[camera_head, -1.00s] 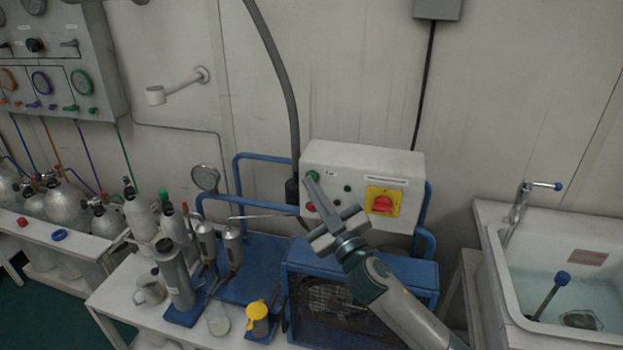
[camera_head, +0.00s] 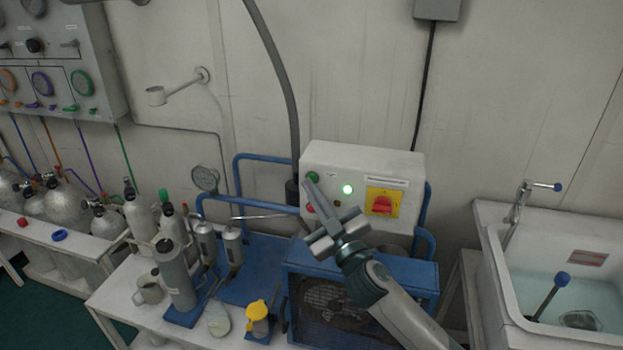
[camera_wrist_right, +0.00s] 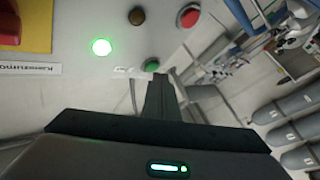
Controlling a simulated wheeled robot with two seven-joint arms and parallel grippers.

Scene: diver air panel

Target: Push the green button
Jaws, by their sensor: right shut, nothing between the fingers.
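The green button (camera_head: 313,177) is at the upper left of the white control box (camera_head: 330,156). It also shows in the right wrist view (camera_wrist_right: 152,65), just beyond the fingertips. My right gripper (camera_head: 308,184) is shut and empty, with its tips just below the button in the head view. I cannot tell whether they touch it. A round lamp (camera_head: 347,189) on the box glows green, and it is bright in the right wrist view (camera_wrist_right: 101,47). My left gripper is not in view.
A red button (camera_wrist_right: 188,15) sits near the green one. A red rotary switch (camera_head: 383,205) on a yellow plate is to the right. Below is a blue-framed compressor unit (camera_head: 420,275). A sink (camera_head: 500,265) stands at right, and gas cylinders (camera_head: 62,200) at left.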

